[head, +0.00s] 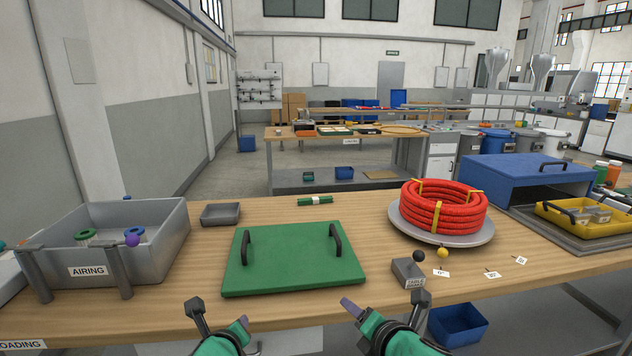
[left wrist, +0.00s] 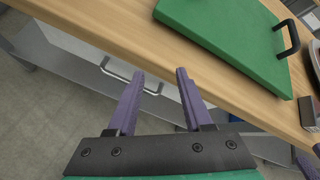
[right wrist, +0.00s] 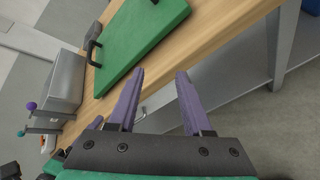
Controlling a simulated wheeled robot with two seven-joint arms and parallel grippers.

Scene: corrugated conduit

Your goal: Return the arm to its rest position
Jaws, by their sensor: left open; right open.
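My right gripper (head: 350,308) is in front of the table's front edge, low in the head view. In the right wrist view its purple fingers (right wrist: 158,92) are apart with nothing between them. My left gripper (head: 243,322) is beside it on the left, also short of the table edge. In the left wrist view its fingers (left wrist: 160,88) are apart and empty. A green board with two black handles (head: 293,258) lies flat on the table beyond both grippers. Neither gripper touches anything that I can see.
On the wooden table (head: 190,282) stand a grey AIRING bin (head: 165,225) at left, a small grey tray (head: 220,214), a coiled red conduit (head: 443,207) on a round plate, a grey turntable control (head: 408,272), a blue box (head: 520,178) and a yellow tray (head: 580,222) at right.

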